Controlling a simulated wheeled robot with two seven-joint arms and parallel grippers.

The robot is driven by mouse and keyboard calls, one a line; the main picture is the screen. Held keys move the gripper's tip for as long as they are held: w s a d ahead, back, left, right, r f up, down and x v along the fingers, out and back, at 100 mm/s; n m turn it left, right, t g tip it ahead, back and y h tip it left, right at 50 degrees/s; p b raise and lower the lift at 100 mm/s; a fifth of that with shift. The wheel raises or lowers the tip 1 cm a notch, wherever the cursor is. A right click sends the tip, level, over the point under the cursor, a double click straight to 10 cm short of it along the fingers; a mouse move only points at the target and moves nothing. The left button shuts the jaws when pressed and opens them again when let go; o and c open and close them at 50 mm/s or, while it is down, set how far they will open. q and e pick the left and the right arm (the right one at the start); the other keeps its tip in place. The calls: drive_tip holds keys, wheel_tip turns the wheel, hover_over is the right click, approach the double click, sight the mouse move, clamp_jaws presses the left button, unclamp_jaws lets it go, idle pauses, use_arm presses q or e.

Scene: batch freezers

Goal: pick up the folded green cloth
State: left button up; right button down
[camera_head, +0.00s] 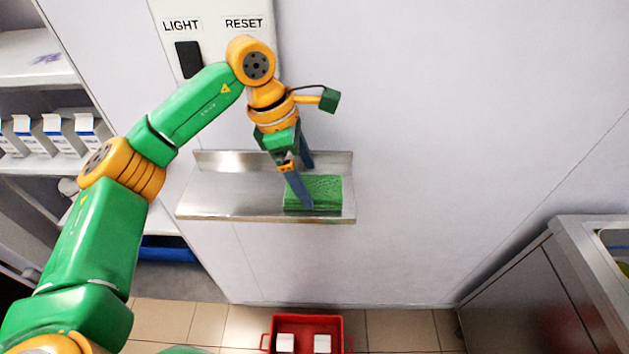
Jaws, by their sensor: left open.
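The folded green cloth (328,190) lies on the right part of a small metal wall shelf (228,197). My left gripper (307,186) reaches down from above, with its dark fingers open. One finger overlaps the cloth's left part in the picture and hides some of it; the other shows behind, near the shelf's back edge. I cannot tell whether the fingers touch the cloth. My right gripper is not in view.
A wall panel above the metal shelf carries LIGHT and RESET labels and a black switch (188,59). A shelving unit with white boxes (62,133) stands at left. A red crate (306,321) sits on the floor below. A metal counter (530,290) stands at right.

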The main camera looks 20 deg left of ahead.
use_arm(q)
drive_tip(key=shift+x, duration=1.15)
drive_tip(key=shift+w+d+f, duration=0.1)
drive_tip(key=shift+w+f, duration=0.15)
drive_tip(key=shift+f, duration=0.05)
drive_tip(key=shift+s+r, duration=0.1)
drive_tip(key=c, duration=1.1)
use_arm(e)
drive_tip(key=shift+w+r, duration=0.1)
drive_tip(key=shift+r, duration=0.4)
